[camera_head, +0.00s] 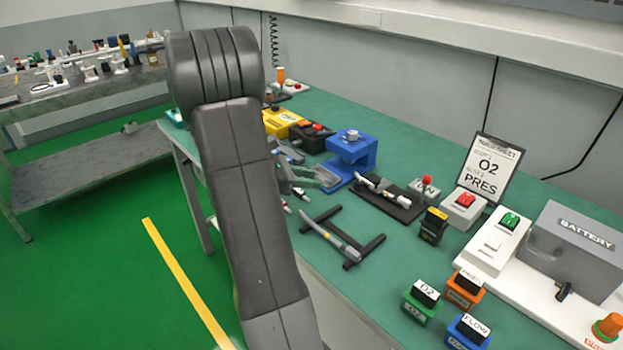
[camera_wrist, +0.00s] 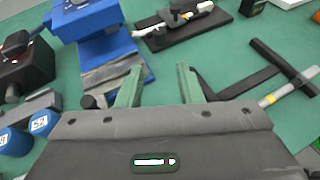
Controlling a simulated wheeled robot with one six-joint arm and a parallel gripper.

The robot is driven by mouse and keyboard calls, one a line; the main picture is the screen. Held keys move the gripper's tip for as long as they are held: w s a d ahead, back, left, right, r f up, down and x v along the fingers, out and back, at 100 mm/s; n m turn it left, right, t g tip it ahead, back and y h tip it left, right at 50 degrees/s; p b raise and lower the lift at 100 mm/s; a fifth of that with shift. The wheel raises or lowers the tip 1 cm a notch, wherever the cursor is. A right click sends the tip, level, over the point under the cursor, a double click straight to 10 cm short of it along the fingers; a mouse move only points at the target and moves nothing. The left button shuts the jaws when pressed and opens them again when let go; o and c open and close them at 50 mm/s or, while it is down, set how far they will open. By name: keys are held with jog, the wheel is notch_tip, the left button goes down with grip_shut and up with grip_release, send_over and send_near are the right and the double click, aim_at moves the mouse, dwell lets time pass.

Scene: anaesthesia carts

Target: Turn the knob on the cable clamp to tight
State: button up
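A black board (camera_head: 412,208) lies on the green bench with a pale cable-like piece and a dark block on it. This looks like the cable clamp, but its knob setting is too small to read. In the wrist view the dark block (camera_wrist: 184,8) sits on the board (camera_wrist: 160,38) at the top, beyond my fingertips. My gripper (camera_head: 318,178) is left of the board, near a blue stand (camera_head: 345,165) with a round silver knob (camera_head: 352,134). In the wrist view my gripper (camera_wrist: 160,80) is open, with two green fingers apart and nothing between them.
The blue stand (camera_wrist: 95,18) is close ahead to the left in the wrist view. A black frame with a grey rod (camera_head: 330,238) lies in front of the board. A yellow-black block (camera_head: 433,226) and a red-button box (camera_head: 463,207) stand to its right. Bare bench lies nearer the front.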

aim_at(355, 186)
jog(key=o, duration=0.3)
jog(key=shift+d+r+p, duration=0.25)
jog(key=shift+r+p, duration=0.05)
jog(key=shift+p, duration=0.35)
jog(key=s+n+t+p, duration=0.1)
jog(key=p, duration=0.2)
jog(key=s+d+n+t+y+p, duration=0.1)
jog(key=s+n+p, duration=0.1)
jog(key=p, duration=0.1)
jog(key=s+n+t+y+p, duration=0.1)
jog(key=t+p, duration=0.1)
jog(key=p, duration=0.1)
jog(key=shift+s+d+n, duration=0.3)
jog(key=shift+d+n, duration=0.1)
jog(key=shift+s+f, duration=0.2)
jog(key=shift+f, duration=0.15)
jog(key=p+x, duration=0.2)
jog(key=x, duration=1.1)
jog(key=shift+w+f+p, duration=0.15)
jog(key=shift+w+p, duration=0.2)
jog(key=shift+p, duration=0.05)
